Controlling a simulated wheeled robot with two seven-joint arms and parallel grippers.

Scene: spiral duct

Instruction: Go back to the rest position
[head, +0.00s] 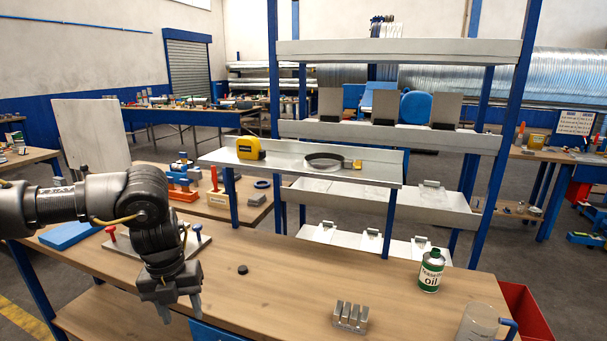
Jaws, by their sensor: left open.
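My left gripper (181,307) hangs from the arm that comes in from the left. Its fingers point down over the front left part of the wooden workbench (280,290). The fingers are apart and nothing shows between them. My right gripper is not in the head view.
A raised shelf (300,165) holds a yellow tape measure (250,148) and a ring clamp (326,160). The bench's middle is mostly clear.

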